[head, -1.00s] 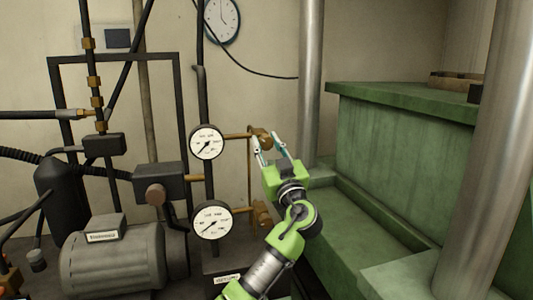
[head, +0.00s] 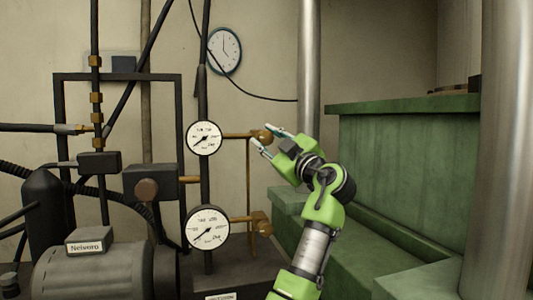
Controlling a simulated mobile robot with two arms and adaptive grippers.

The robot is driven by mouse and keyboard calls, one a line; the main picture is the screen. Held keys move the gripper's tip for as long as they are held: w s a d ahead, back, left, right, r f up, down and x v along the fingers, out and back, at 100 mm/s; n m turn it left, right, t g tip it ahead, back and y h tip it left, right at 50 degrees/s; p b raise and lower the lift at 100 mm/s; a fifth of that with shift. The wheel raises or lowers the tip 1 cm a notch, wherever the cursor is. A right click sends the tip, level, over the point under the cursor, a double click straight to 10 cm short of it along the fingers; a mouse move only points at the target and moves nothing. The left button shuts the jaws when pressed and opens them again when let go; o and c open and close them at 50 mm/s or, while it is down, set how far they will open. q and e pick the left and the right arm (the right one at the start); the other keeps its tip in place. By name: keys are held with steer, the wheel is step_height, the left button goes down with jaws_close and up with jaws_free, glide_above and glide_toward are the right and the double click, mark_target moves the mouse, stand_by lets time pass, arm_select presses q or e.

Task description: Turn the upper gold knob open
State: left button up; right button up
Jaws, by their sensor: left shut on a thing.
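The upper gold knob (head: 264,135) sits at the end of a brass pipe to the right of the upper white gauge (head: 204,138). My left gripper (head: 266,137) comes in from the lower right and is shut on this knob, one pale fingertip above it and one below. The fingers hide part of the knob. A lower gold knob (head: 263,224) sits beside the lower gauge (head: 208,228) with nothing touching it. My right gripper is out of view.
A grey motor (head: 105,270), black pipes and a frame crowd the left. A clock (head: 224,50) hangs on the wall behind.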

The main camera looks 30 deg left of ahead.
arm_select(q)
steer(key=shift+n+g, duration=0.6)
steer(key=shift+n, duration=0.7)
steer(key=o, duration=1.1)
steer(key=v, duration=1.2)
steer(key=shift+r, duration=0.15)
